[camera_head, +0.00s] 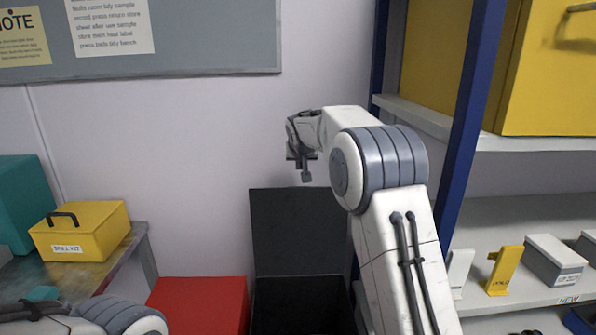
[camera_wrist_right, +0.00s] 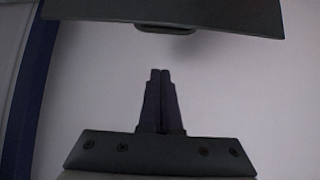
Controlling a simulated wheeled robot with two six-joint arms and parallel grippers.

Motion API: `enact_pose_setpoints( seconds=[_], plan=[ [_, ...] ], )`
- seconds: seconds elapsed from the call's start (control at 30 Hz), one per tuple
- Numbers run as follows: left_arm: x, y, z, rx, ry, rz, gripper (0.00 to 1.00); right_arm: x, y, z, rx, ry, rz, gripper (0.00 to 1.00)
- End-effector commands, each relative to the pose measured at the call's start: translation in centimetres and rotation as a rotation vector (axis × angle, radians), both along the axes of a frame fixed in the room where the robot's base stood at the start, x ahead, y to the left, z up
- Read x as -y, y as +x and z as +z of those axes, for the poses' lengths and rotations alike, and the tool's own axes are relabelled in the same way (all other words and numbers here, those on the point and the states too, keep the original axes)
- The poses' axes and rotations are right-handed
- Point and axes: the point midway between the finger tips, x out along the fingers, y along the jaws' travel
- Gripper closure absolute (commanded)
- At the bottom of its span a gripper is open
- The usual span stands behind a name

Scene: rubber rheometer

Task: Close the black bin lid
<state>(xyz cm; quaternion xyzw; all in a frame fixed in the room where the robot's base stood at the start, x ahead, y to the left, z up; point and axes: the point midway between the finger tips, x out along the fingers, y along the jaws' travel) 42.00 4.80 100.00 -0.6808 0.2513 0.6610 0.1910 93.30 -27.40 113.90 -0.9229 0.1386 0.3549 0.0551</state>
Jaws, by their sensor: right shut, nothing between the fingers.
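The black bin (camera_head: 300,308) stands on the floor against the wall, and its dark inside shows. Its black lid (camera_head: 298,232) is open, standing upright behind the bin. In the right wrist view, a dark panel that looks like the lid (camera_wrist_right: 170,12) spans the top, with a small handle-like lip at its lower edge. My right gripper (camera_head: 306,178) is just above the lid's top edge in the head view; contact cannot be told. Its fingers (camera_wrist_right: 160,74) are together and empty, apart from the panel in the wrist view.
A red bin (camera_head: 198,305) stands left of the black bin. A yellow spill kit box (camera_head: 80,232) sits on a metal table at the left. A blue shelf post (camera_head: 468,125) and shelves with boxes stand close on the right. The wall above the lid is clear.

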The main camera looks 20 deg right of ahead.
Motion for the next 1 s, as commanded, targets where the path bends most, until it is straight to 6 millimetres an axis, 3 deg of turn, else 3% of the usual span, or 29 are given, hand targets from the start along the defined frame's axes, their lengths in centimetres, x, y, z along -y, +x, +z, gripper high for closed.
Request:
enact_pose_setpoints(
  seconds=[0.6,1.0],
  plan=[
    [0.0,0.0,3.1,0.0,0.0,0.0,0.5,2.0,6.9,-6.4,-0.001,0.0,0.001,1.0],
    [0.0,0.0,2.3,0.0,0.0,0.0,0.5,1.0,3.9,-7.0,0.0,-0.001,0.002,1.0]
  ],
)
